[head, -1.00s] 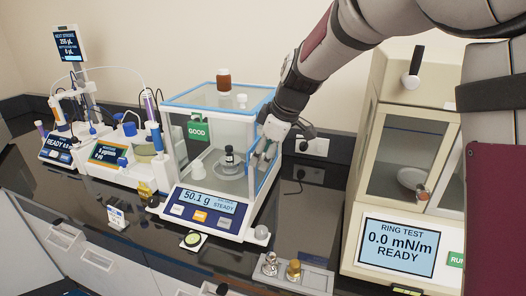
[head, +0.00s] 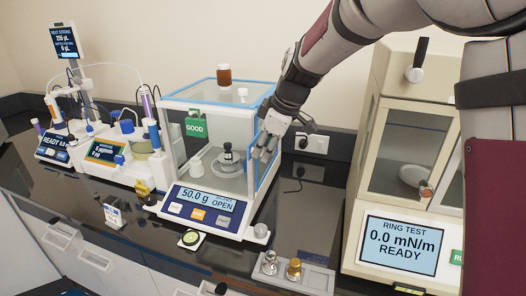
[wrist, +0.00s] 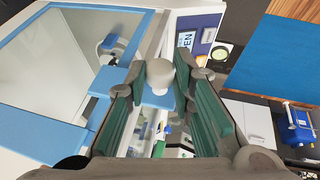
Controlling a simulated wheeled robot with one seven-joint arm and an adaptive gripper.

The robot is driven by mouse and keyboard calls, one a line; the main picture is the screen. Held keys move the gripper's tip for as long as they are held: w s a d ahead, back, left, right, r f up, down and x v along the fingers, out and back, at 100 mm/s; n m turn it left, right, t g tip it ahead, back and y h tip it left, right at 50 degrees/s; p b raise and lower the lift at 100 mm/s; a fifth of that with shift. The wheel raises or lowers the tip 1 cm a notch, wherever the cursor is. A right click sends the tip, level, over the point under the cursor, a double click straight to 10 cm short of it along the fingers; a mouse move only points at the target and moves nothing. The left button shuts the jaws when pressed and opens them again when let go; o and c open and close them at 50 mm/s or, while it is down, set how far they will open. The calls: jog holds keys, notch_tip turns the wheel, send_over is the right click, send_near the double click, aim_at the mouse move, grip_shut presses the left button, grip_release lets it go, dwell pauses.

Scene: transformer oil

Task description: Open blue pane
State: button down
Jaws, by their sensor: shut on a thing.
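The blue pane (head: 268,170) is the blue-framed side pane on the right of the glass balance enclosure. In the head view my gripper (head: 265,146) is at this pane. In the wrist view a whitish knob (wrist: 182,76) on a blue bar (wrist: 157,99) sits between the green finger pads of my gripper (wrist: 172,108). The gripper is shut on this handle. The balance display (head: 206,201) reads 50.0 g OPEN. The width of any gap at the pane is hard to see behind my fingers.
A brown bottle (head: 224,76) stands on top. The ring test machine (head: 405,160) is to the right. A tray (head: 312,277) with two metal weights lies in front.

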jog(key=w+d+b, duration=0.3)
jog(key=w+b, duration=0.1)
jog(key=w, duration=0.3)
jog(key=w+d+b, duration=0.3)
jog(key=w+b, duration=0.1)
jog(key=w, duration=0.3)
jog(key=shift+w, duration=0.3)
jog(key=c, duration=1.4)
grip_release()
jog(key=shift+o, duration=0.2)
jog(key=v, duration=1.2)
jog(key=shift+a, duration=0.1)
